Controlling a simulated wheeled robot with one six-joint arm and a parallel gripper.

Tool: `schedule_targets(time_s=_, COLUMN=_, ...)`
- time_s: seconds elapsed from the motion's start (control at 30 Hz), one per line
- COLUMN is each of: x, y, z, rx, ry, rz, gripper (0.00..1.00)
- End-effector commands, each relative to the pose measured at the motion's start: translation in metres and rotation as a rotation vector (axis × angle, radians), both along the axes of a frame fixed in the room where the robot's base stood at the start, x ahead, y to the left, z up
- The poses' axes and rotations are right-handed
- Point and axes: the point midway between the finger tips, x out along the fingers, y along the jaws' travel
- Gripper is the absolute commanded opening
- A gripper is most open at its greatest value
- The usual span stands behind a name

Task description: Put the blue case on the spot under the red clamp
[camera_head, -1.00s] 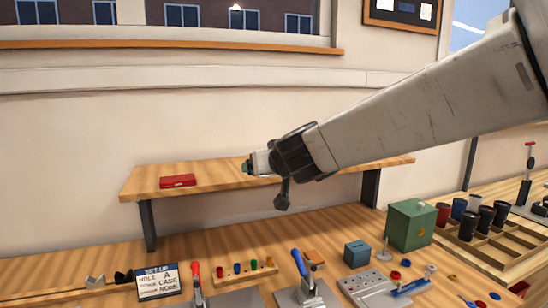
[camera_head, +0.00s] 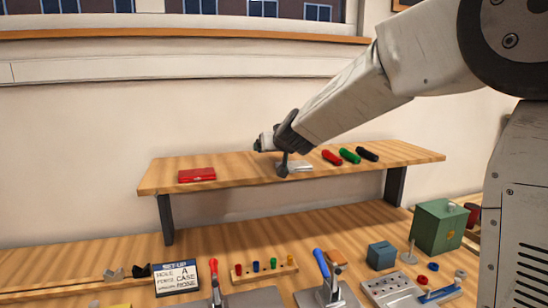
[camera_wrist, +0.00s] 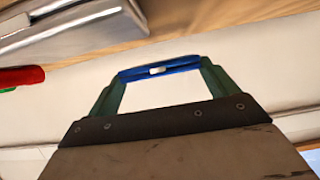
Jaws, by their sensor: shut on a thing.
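My gripper (camera_head: 260,145) is above the wooden shelf, to the right of the red case (camera_head: 197,174) in the head view. In the wrist view its two green fingers are shut on the blue case (camera_wrist: 158,68), which spans between their tips. The case is hardly visible in the head view. The red clamp (camera_head: 214,266) has an upright red handle and stands at the bench's front, below and left of my gripper. Its metal base (camera_head: 245,299) is cut off by the lower picture edge, and the spot under it cannot be made out.
The shelf (camera_head: 250,178) also holds red, green and black handled items (camera_head: 349,155). A blue-handled clamp (camera_head: 322,265), a peg rack (camera_head: 262,272), a sign (camera_head: 176,278), a blue box (camera_head: 381,255) and a green box (camera_head: 438,228) stand on the bench. Bare bench lies below the shelf.

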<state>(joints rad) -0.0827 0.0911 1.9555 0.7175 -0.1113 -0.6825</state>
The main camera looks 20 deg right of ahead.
Motion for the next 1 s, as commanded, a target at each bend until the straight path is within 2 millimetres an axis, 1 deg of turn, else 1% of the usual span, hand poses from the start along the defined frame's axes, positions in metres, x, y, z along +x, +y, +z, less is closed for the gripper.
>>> schedule_targets(time_s=0.1, x=0.010, y=-0.001, z=-0.004, rx=-0.001, ry=0.001, rz=-0.001, gripper=0.62)
schedule_targets(time_s=0.27, x=0.009, y=-0.001, z=-0.019, rx=-0.003, ry=0.001, rz=0.001, gripper=0.62)
schedule_targets(time_s=0.33, x=0.008, y=-0.001, z=-0.029, rx=-0.002, ry=0.003, rz=0.000, gripper=0.62)
schedule_targets(time_s=0.4, x=0.008, y=-0.001, z=-0.033, rx=-0.001, ry=0.001, rz=-0.001, gripper=0.62)
schedule_targets(time_s=0.83, x=0.008, y=-0.001, z=-0.039, rx=0.000, ry=0.000, rz=-0.001, gripper=0.62)
schedule_targets(time_s=0.87, x=0.008, y=-0.001, z=-0.039, rx=0.000, ry=0.000, rz=-0.001, gripper=0.91)
schedule_targets(time_s=0.9, x=0.008, y=-0.001, z=-0.039, rx=0.000, ry=0.000, rz=-0.001, gripper=1.00)
schedule_targets(time_s=1.0, x=0.008, y=-0.001, z=-0.039, rx=0.000, ry=0.000, rz=-0.001, gripper=1.00)
